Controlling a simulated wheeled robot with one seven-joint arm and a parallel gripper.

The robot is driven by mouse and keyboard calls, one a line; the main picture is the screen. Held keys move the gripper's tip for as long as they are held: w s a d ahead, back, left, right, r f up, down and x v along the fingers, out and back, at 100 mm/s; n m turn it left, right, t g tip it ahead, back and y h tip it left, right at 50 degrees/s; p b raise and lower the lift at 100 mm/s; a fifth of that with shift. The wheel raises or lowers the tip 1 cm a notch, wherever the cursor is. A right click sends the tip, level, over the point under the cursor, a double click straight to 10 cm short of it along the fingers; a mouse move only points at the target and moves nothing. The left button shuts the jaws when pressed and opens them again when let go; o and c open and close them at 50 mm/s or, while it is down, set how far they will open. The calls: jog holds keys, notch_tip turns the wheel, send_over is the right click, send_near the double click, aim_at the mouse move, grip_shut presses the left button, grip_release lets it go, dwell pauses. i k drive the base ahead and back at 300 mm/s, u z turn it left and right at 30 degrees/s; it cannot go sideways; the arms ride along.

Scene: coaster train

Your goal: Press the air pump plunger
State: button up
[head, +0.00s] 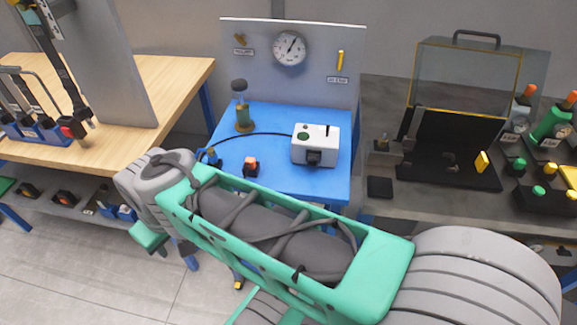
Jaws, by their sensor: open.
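On the blue table (325,186) stands a white box (315,150) with a green round spot, a dark slot on top and a black part on its front. A black hose (250,135) runs from it leftward to a small blue fitting (210,156). A small black block with an orange top (251,166) sits near the front. I cannot tell which of these is the air pump plunger. My green and grey arm crosses the foreground, hiding the table's front left. My gripper is not visible.
A grey panel with a round gauge (289,48) and a yellow handle (340,61) rises behind the blue table. A wooden bench (185,75) stands left. A dark bench (385,97) at right holds a clear-lidded case (465,75) and orange-topped bottles (552,118).

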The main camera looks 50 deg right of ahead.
aim_at(239, 85)
jog(key=z, duration=0.05)
jog(key=k, duration=0.15)
jog(key=z, duration=2.7)
jog(key=k, duration=0.85)
jog(key=u, duration=0.85)
jog(key=i, duration=1)
jog(key=z, duration=0.05)
jog(key=k, duration=0.35)
jog(key=u, duration=0.05)
